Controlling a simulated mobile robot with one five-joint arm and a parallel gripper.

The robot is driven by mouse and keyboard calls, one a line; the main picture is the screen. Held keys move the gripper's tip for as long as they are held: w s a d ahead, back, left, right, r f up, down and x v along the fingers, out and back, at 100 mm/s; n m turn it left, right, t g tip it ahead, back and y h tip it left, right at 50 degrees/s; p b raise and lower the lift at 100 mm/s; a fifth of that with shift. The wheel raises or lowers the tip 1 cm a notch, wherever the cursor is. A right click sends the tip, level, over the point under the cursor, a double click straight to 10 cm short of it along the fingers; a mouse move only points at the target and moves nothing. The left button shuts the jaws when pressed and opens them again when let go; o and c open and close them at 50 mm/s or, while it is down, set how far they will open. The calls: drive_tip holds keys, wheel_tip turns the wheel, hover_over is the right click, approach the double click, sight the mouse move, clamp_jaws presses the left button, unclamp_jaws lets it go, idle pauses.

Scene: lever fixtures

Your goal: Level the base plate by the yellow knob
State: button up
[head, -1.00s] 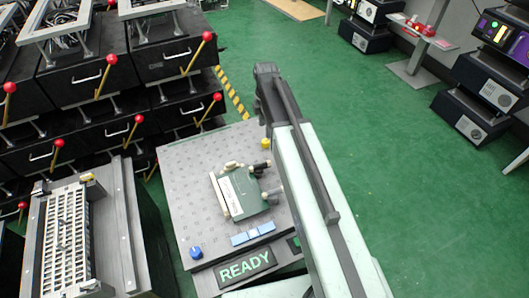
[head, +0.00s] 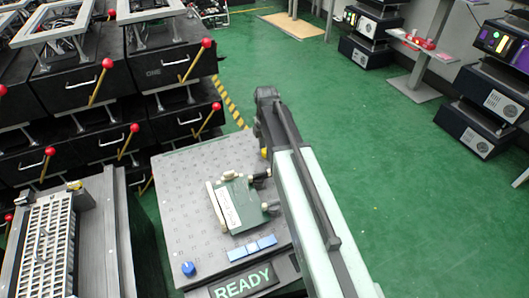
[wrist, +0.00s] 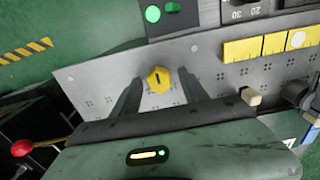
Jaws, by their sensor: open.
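The base plate (head: 180,215) is a grey plate with rows of small holes, carrying a green circuit board (head: 238,205). The yellow knob (head: 264,152) is at its far right corner, partly hidden by my arm in the head view. In the wrist view, the yellow knob (wrist: 158,78) has a dark mark and stands on the plate (wrist: 90,85). My gripper (wrist: 162,82) is open, its two dark fingers on either side of the knob in the picture. I cannot tell whether they are down at its height. A blue knob (head: 188,268) is at the plate's near left corner.
A READY sign (head: 243,283) is at the plate's near edge. Black drawer units with red-tipped levers (head: 205,43) stand at the left, and a white grid rack (head: 45,245) is at near left.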

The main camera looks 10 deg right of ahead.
clamp_jaws()
drive_tip(key=shift+a, duration=0.35)
drive_tip(key=shift+d, duration=0.3)
drive_tip(key=shift+d+m, duration=0.1)
drive_tip(key=shift+m, duration=0.3)
drive_tip(key=m, duration=0.4)
drive_tip(key=shift+d, duration=0.15)
drive_tip(key=m, duration=0.4)
drive_tip(key=shift+s+m, duration=0.1)
drive_tip(key=shift+m, duration=0.2)
drive_tip(key=m, duration=1.2)
drive_tip(key=shift+m, duration=0.3)
drive_tip(key=m, duration=0.3)
drive_tip(key=shift+m, duration=2.4)
